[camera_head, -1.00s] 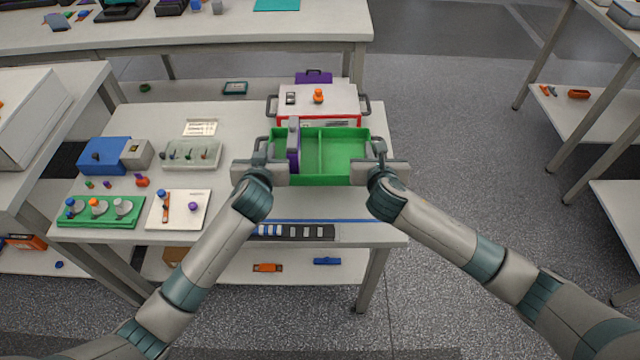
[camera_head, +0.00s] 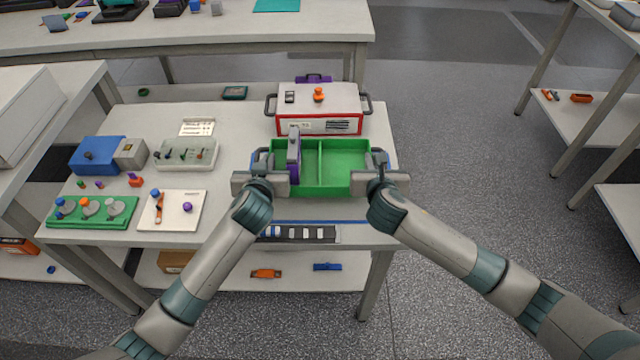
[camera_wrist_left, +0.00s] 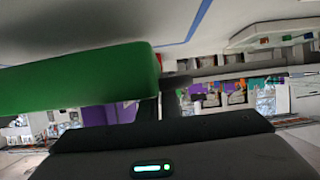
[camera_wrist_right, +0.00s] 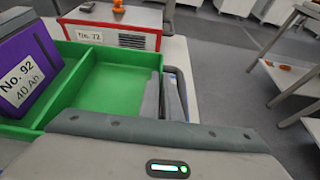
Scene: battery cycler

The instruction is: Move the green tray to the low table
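The green tray (camera_head: 345,166) is an open two-part box over the front right of the workbench. A purple block (camera_head: 293,160) stands in its left compartment; the right wrist view shows this block (camera_wrist_right: 30,70) labelled "No. 92 40 Ah". My left gripper (camera_head: 262,172) is at the tray's left end and my right gripper (camera_head: 377,172) at its right end; both seem shut on it. The tray's right compartment (camera_wrist_right: 115,85) is empty. In the left wrist view the tray (camera_wrist_left: 80,80) fills the left side. I cannot tell how far the tray is above the bench.
A red-and-white box (camera_head: 318,108) with side handles stands just behind the tray. Blue and grey boxes, a green rack (camera_head: 92,212) and a white plate (camera_head: 172,212) lie to the left. A dark strip (camera_head: 298,234) lies in front. A lower surface (camera_head: 622,215) stands far right; open floor lies between.

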